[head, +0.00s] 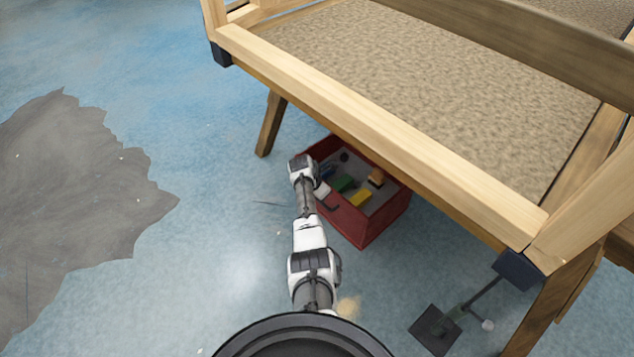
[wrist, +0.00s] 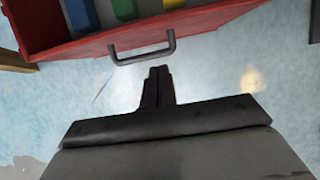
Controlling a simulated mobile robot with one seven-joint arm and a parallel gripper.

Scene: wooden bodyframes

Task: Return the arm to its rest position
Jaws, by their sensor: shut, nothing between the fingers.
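My arm (head: 309,235) reaches forward from my base in the head view, its far end beside the left side of a red box. My gripper (wrist: 159,72) shows in the wrist view with its dark fingers together and nothing between them. The fingertips point toward the red box's dark handle (wrist: 143,55), with a small gap of floor seen between them. In the head view the fingers are too small to make out clearly.
The red box (head: 362,228) holds several coloured blocks and stands partly under a wooden frame (head: 380,120). A dark flat-footed stand (head: 436,329) is at the lower right. A grey patch (head: 70,190) lies on the left; the blue floor between is clear.

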